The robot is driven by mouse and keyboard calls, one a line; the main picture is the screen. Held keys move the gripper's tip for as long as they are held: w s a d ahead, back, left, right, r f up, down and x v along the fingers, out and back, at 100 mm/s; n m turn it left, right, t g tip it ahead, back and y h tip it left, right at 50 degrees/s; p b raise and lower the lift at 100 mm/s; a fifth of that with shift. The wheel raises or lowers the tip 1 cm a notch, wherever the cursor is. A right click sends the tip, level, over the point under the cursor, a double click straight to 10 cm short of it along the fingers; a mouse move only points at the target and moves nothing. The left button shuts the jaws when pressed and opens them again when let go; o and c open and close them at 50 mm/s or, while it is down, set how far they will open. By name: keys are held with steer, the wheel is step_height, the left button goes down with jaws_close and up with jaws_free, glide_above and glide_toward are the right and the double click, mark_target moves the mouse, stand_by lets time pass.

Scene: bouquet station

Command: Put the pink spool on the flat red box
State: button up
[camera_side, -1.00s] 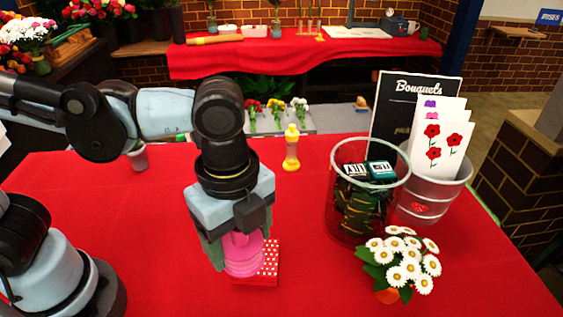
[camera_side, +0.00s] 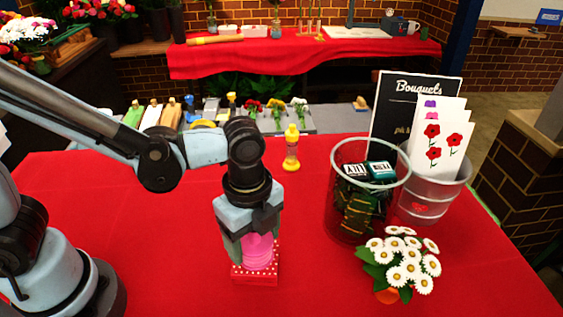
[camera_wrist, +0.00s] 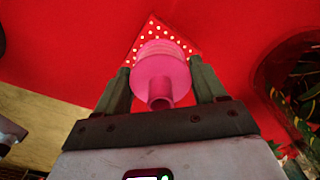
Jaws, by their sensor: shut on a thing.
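The pink spool (camera_side: 258,252) is upright between the fingers of my gripper (camera_side: 258,246), which is shut on it. The flat red box (camera_side: 255,277) with white dots lies on the red table, directly under the spool in the side view. In the wrist view the spool (camera_wrist: 160,75) is between the two fingers of my gripper (camera_wrist: 162,82), and the dotted box (camera_wrist: 154,30) shows behind it. The spool's lower end is at the box's top; I cannot tell whether it touches or hovers just above.
A clear red-tinted bin (camera_side: 345,225) with dark packets stands to the right. A pot of white daisies (camera_side: 404,265) is at the front right. A yellow bottle (camera_side: 291,150) stands behind my gripper. The table (camera_side: 170,260) left of the box is clear.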

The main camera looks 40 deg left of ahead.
steer(key=shift+f, duration=0.15)
steer(key=o, duration=1.1)
step_height(320, 180, up, 12)
steer(key=shift+r, duration=0.1)
steer(key=shift+w+a+f+n+t, duration=0.5)
steer(key=shift+a+n+t, duration=0.7)
steer(key=shift+a+n, duration=1.85)
steer(key=shift+w+a+f+n+t, duration=0.45)
steer(key=shift+a+n+t, duration=0.75)
steer(key=shift+a+n, duration=1.8)
steer(key=shift+w+a+f+n+t, duration=0.25)
steer(key=shift+a+f+n+t, duration=0.7)
steer(key=shift+a+n, duration=2.05)
steer(key=shift+d+r+n+t, duration=0.25)
steer(key=shift+d+r+n, duration=0.05)
steer(key=shift+d+n, duration=0.55)
